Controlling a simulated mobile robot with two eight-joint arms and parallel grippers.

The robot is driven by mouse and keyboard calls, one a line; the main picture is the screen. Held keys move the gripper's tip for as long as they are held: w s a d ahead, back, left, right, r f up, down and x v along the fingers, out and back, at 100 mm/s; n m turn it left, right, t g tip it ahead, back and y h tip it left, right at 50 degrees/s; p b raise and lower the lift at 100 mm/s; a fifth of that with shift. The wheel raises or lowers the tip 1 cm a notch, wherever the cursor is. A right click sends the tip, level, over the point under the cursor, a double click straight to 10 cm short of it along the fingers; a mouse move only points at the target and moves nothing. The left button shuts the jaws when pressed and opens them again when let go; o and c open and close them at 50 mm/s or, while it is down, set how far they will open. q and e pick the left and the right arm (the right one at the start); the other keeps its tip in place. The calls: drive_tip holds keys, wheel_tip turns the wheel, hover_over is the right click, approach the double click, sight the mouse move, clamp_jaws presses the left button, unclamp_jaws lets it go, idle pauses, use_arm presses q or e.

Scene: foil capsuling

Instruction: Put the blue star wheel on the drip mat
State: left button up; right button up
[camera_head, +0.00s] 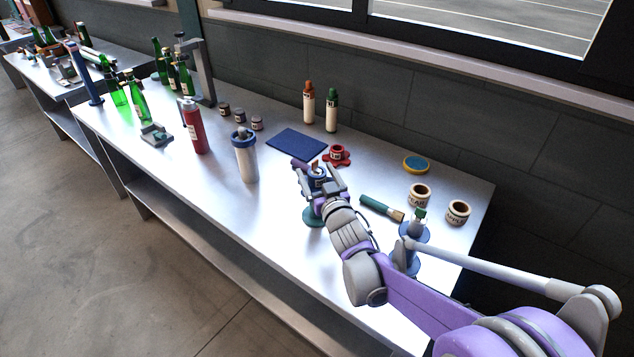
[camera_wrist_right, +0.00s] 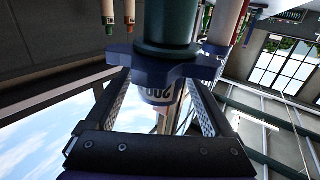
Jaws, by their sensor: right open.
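The blue star wheel (camera_head: 317,176) has a hub with a white label and sits on a green round stand (camera_head: 314,217). In the right wrist view, its dark blue lobed plate (camera_wrist_right: 165,67) rests against the green stand, with the labelled hub between my fingers. My right gripper (camera_head: 323,181) is open around the hub; the wrist view shows its fingers (camera_wrist_right: 155,108) on either side with gaps. The drip mat (camera_head: 297,143), a flat dark blue rectangle, lies just behind the wheel and appears bare. My left gripper is out of view.
A red star wheel (camera_head: 338,155) lies right of the mat. Two bottles, orange-topped (camera_head: 309,103) and green-topped (camera_head: 331,112), stand behind. A white blue-topped canister (camera_head: 245,158) and red cylinder (camera_head: 194,128) stand left. A green-handled brush (camera_head: 379,207) and labelled rolls (camera_head: 419,195) lie right.

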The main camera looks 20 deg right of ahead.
drive_tip(key=shift+c, duration=0.4)
clamp_jaws()
drive_tip(key=shift+r, duration=0.1)
wheel_tip(320, 180, up, 10)
drive_tip(key=shift+f+p, duration=0.1)
drive_tip(key=shift+p, duration=0.45)
idle(0.8)
